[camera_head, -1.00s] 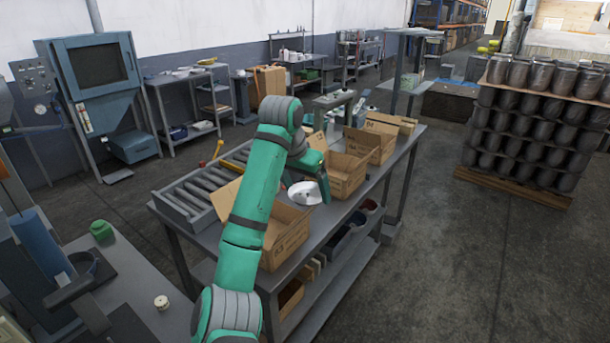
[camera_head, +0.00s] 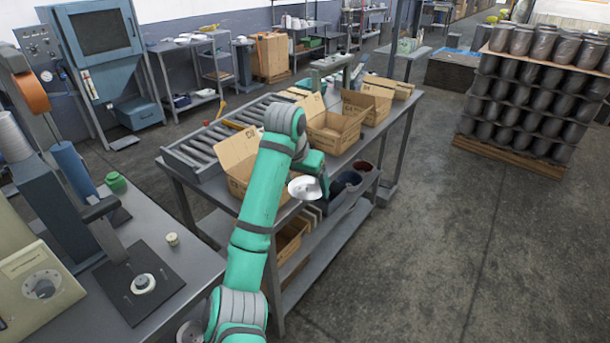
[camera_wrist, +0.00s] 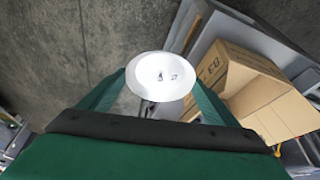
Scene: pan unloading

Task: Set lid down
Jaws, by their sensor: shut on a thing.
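The lid (camera_head: 304,187) is a round, pale, shallow disc. My gripper (camera_head: 318,178) is shut on it and holds it in the air near the front edge of the workbench, beside an open cardboard box. In the wrist view the lid (camera_wrist: 161,77) lies between the green fingers of my gripper (camera_wrist: 160,100), its round face toward the camera. Its exact grip point is hidden by the lid. Concrete floor and a box show behind it. No pan can be made out for certain.
Open cardboard boxes (camera_head: 333,131) stand along the workbench (camera_head: 385,142), beside a roller conveyor (camera_head: 215,143). Dark bins (camera_head: 345,182) sit on the shelf below. A machine table (camera_head: 185,262) is at left. A pallet of dark containers (camera_head: 530,105) stands at right, with clear floor between.

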